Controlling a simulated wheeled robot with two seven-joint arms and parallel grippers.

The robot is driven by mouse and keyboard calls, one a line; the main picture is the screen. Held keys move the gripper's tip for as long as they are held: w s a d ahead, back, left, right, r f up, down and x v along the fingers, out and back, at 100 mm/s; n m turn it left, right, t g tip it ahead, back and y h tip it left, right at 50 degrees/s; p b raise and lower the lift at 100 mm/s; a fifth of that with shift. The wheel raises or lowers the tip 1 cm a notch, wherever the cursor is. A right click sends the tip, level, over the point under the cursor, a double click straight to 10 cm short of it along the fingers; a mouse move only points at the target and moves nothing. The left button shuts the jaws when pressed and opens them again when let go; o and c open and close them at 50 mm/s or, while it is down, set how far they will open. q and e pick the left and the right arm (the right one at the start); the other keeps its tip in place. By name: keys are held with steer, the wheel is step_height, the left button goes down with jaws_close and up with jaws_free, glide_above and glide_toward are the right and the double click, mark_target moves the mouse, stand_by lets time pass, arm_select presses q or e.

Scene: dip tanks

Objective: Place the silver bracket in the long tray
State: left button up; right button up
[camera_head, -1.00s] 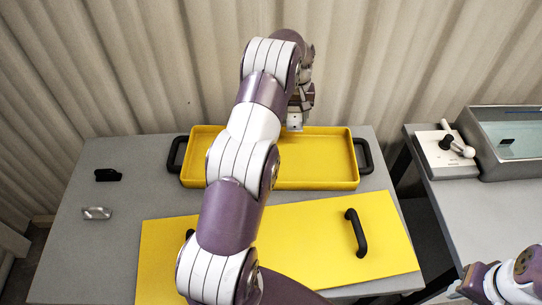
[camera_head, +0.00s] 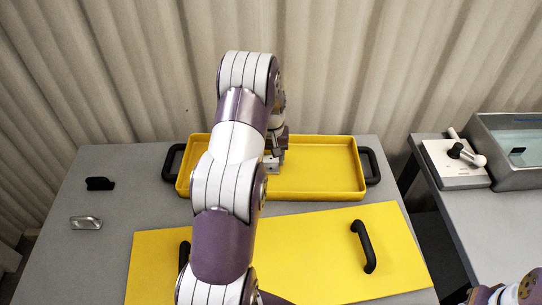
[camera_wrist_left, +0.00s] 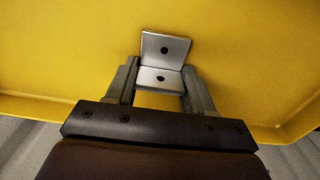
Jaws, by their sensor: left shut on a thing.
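The silver bracket (camera_wrist_left: 165,48), an L-shaped plate with dark holes, is between the fingers of my left gripper (camera_wrist_left: 161,80) in the left wrist view. The gripper is shut on it. I cannot tell whether the bracket touches the tray floor. My left arm hides part of the tray's left half. My right gripper is out of view.
A yellow lid (camera_head: 310,240) with black handles lies in front of the tray. A black piece (camera_head: 100,184) and another silver piece (camera_head: 86,222) lie on the grey table's left side. At the right stand a white lever box (camera_head: 455,170) and a water tank (camera_head: 505,178).

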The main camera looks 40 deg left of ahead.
arm_select(q)
steer(key=o, duration=1)
steer(key=shift+f, duration=0.15)
steer(key=shift+o, duration=0.2)
steer(key=shift+r, duration=0.45)
step_height(320, 180, up, 11)
steer(key=s+d+m, duration=0.3)
steer(key=s+d, duration=0.5)
steer(key=d, duration=0.2)
steer(key=s+d+m+t, duration=0.1)
steer(key=s+d+m, duration=0.3)
steer(key=s+d, duration=0.5)
steer(key=d+p, duration=0.1)
steer(key=d, duration=0.1)
steer(key=shift+d, duration=0.3)
